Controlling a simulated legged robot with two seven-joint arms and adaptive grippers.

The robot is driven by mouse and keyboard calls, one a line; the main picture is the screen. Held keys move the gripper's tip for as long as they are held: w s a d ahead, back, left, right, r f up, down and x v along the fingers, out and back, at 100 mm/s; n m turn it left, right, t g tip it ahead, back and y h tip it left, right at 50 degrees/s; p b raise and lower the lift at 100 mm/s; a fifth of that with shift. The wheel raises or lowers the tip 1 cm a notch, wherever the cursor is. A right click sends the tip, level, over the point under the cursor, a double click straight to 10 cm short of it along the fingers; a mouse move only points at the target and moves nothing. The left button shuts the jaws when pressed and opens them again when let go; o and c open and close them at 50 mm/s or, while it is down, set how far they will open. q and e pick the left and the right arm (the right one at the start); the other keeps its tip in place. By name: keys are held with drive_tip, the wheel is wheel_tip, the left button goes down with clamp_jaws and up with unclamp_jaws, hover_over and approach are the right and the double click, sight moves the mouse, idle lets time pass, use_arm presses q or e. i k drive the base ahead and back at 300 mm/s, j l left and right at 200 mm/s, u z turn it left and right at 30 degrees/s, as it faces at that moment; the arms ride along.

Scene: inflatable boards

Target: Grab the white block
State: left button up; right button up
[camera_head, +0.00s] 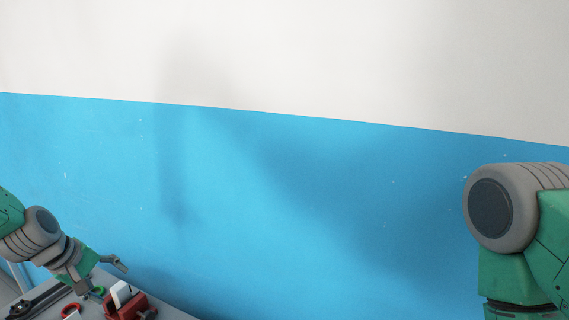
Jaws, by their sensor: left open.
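A small white block (122,292) shows at the bottom left of the head view, at a dark red piece (130,309). I cannot tell if it stands in that piece or behind it. My left gripper (104,280) is open, with its fingers spread, just above and to the left of the white block. It appears apart from the block. The lower part of the scene around the block is cut off by the picture edge. My right gripper is not in view; only part of my right arm shows at the right.
A grey table (168,311) carries the pieces, with a red ring-like part (71,310) left of the block and a dark rail-like part (38,302) further left. A blue and white wall (290,210) stands behind and fills most of the view.

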sight(120, 293)
drive_tip(key=k+l, duration=0.75)
